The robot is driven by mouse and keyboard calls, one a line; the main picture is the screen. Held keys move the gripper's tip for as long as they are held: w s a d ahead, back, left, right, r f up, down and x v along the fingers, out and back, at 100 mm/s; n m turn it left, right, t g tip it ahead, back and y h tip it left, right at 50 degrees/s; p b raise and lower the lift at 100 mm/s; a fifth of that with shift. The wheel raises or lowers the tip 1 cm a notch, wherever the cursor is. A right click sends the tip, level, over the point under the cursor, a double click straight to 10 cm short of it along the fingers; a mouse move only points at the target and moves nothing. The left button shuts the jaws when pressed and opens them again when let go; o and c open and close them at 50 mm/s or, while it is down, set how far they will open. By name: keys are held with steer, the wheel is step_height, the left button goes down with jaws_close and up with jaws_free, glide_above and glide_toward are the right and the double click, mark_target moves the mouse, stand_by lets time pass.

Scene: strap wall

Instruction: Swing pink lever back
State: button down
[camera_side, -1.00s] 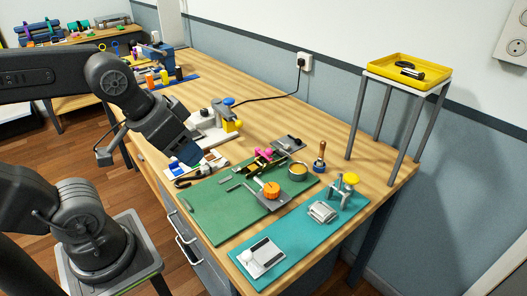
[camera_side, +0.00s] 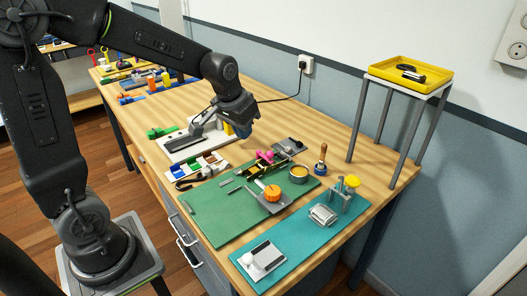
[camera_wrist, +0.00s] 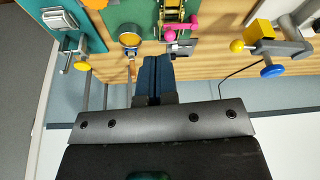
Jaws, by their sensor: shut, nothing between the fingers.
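The pink lever (camera_side: 264,156) sits at the back of the green mat (camera_side: 225,212), on a black and yellow strap ratchet (camera_side: 256,166). In the wrist view the pink lever (camera_wrist: 181,28) lies above and to the right of my fingertips, with its round knob at the lower end. My gripper (camera_side: 243,131) has blue fingers and hangs above the bench, behind and left of the lever in the side view. In the wrist view my gripper (camera_wrist: 153,62) is shut and empty, apart from the lever. The finger tips are partly hidden by the wrist in the side view.
A dark block on a grey plate (camera_side: 290,145) lies just behind the lever. An orange knob (camera_side: 271,193) is in front. A yellow tray on a stand (camera_side: 410,74) rises at back right.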

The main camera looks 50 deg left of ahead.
steer(key=shift+w+a+f, duration=0.5)
steer(key=shift+w+f, duration=0.2)
steer(key=shift+f, duration=0.05)
steer(key=x, duration=0.9)
steer(key=shift+f, duration=0.45)
steer(key=shift+w+a+f, duration=0.15)
steer(key=shift+w, duration=0.45)
steer(key=shift+w+a+f, duration=0.1)
steer(key=shift+w+f, duration=0.05)
steer(key=shift+w, duration=0.4)
steer(key=shift+w+a+f, duration=0.15)
steer(key=shift+w, duration=0.6)
